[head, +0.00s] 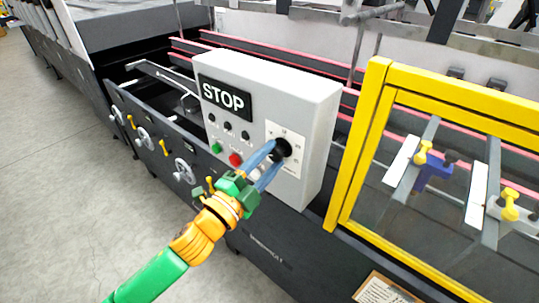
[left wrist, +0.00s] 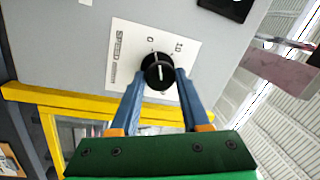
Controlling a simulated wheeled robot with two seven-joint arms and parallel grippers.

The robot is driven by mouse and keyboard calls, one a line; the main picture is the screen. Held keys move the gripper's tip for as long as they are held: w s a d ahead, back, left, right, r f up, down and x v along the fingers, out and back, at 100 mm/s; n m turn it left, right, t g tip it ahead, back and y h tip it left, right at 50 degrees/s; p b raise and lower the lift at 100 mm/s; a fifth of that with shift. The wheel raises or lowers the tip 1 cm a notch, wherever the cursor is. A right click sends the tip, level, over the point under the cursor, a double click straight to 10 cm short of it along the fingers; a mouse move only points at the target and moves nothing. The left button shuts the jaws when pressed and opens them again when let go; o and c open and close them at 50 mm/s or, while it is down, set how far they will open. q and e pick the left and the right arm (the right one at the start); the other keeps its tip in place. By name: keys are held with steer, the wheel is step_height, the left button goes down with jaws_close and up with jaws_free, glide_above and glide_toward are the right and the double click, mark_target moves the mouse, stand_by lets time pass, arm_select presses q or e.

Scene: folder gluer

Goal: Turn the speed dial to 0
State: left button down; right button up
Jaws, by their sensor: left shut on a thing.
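The speed dial (head: 283,147) is a round black knob on a white scale plate on the front of the grey control box. In the left wrist view the dial (left wrist: 158,70) sits on a plate marked SPEED, with 0 and 10 readable. A pale line shows on the knob, but I cannot tell which end is its pointer. My left gripper (head: 274,153) has its two blue fingers on either side of the knob, shut on it, and this also shows in the left wrist view (left wrist: 158,78). My right gripper is not in view.
The control box (head: 318,110) carries a STOP label (head: 224,97), a green button (head: 216,148) and a red button (head: 236,159), close to my left gripper. A yellow guard frame (head: 357,150) stands right of the box. Handwheels (head: 184,171) line the machine's left side. Floor at left is clear.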

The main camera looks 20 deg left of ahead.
mark_target(274, 159)
arm_select(q)
steer(key=shift+r+n, duration=0.1)
steer(key=shift+n, duration=0.6)
steer(key=shift+c, duration=2)
jaws_free()
steer(key=b+v, duration=0.1)
steer(key=v, duration=0.1)
steer(key=b+v, duration=0.1)
steer(key=v, duration=0.1)
steer(key=shift+s+f, duration=0.25)
steer(key=shift+f, duration=0.15)
steer(key=shift+s+a+r+p, duration=0.15)
steer(key=shift+s+a, duration=0.1)
steer(key=shift+s, duration=0.35)
steer(key=shift+s+a+r+p, duration=0.1)
steer(key=shift+s+a+p, duration=0.1)
steer(key=shift+s, duration=0.45)
